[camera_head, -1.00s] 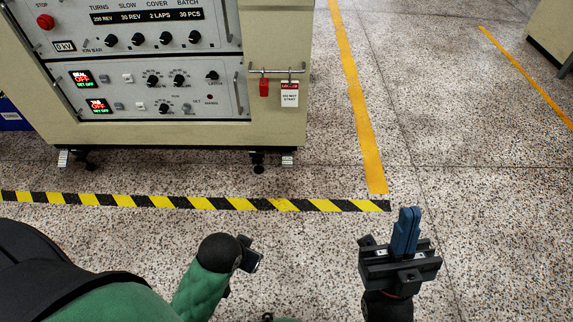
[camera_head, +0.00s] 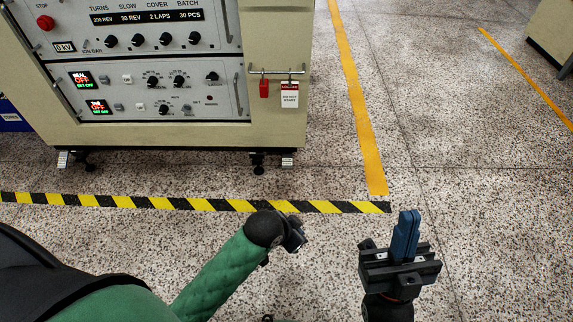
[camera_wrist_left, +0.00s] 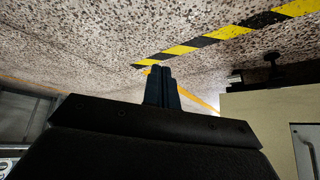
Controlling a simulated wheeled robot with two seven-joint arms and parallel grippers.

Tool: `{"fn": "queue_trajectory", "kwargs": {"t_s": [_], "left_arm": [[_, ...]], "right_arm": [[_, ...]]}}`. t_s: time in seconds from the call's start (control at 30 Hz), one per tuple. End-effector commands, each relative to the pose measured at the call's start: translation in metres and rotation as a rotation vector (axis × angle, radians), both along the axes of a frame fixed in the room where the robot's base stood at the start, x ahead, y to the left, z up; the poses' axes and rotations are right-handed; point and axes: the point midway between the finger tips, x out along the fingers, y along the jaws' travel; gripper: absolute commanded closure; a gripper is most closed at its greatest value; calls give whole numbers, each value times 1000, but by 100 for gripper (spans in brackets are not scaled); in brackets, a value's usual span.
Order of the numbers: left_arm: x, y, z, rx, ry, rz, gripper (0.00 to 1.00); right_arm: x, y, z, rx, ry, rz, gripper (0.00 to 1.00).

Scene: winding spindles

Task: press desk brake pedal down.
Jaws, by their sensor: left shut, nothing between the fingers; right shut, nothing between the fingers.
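No brake pedal shows in either view. My left arm reaches in from the left in the head view, and the visible part of its gripper (camera_head: 292,235) is beside the striped tape, its fingers hidden there. In the left wrist view the blue fingers of my left gripper (camera_wrist_left: 162,88) are shut together with nothing between them, and floor and tape show beyond. My right gripper (camera_head: 405,236) is shut and empty, its blue fingers pointing up over the speckled floor at the lower right.
A beige cabinet (camera_head: 150,136) with control panels stands at the upper left on feet. A red tag (camera_head: 264,88) and white tag (camera_head: 290,97) hang from its rail. Black-yellow tape (camera_head: 165,203) crosses the floor before it. Orange tape (camera_head: 362,125) runs away.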

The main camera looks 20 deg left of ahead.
Motion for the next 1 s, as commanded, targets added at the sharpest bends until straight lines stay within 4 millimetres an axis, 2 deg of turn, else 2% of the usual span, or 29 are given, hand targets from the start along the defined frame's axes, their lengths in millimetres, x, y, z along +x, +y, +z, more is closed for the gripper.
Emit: {"fn": "queue_trajectory", "kwargs": {"t_s": [0.03,0.2,0.5,0.73,1.0], "left_arm": [[10,-8,1,-1,-21,-35,100],[36,-35,2,-11,-84,-149,100],[75,-70,-1,-10,-175,-331,100],[103,-84,-7,4,-230,-449,100],[137,-82,-18,35,-281,-562,100]], "right_arm": [[0,0,0,0,0,0,100],[0,0,0,0,0,0,100],[0,0,0,0,0,0,100],[0,0,0,0,0,0,100],[0,0,0,0,0,0,100]]}}
